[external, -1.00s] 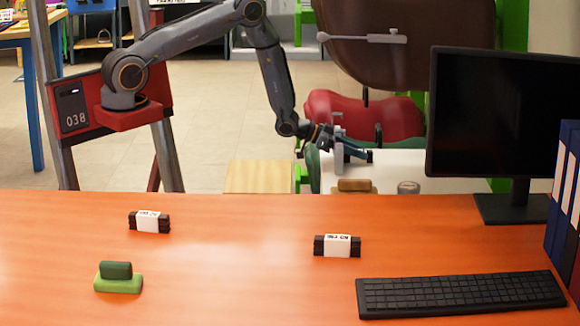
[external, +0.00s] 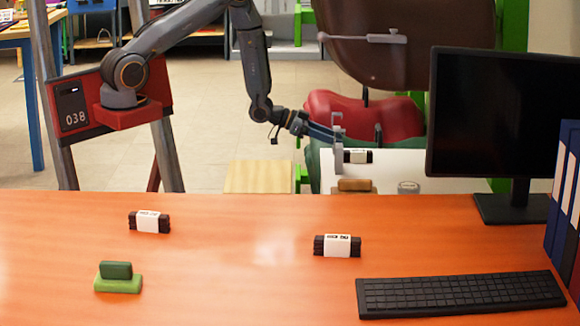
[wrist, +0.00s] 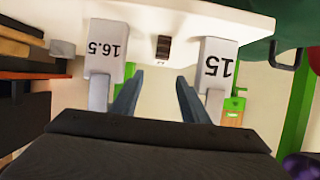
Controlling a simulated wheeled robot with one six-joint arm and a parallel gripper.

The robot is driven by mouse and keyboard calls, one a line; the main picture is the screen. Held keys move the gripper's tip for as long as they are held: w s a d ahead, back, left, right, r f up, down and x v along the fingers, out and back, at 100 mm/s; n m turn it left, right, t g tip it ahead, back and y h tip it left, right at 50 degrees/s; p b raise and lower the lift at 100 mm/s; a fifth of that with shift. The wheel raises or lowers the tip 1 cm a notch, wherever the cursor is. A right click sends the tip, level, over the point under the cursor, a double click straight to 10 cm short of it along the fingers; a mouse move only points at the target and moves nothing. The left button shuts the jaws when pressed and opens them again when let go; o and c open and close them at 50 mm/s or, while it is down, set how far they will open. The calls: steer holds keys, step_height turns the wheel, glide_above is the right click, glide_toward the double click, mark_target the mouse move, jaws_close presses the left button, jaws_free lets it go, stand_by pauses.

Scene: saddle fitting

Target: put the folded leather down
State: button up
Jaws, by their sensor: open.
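The folded leather (external: 357,156) is a small dark bundle with a white label band.
Grey blocks marked 16.5 (wrist: 106,48) and 15 (wrist: 217,62) flank the leather closely. A tan block (external: 355,185) and a round grey piece (external: 408,187) are at the table's near side. A red saddle-like form (external: 365,118) stands behind.

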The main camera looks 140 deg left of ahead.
steer(key=shift+v, duration=1.5)
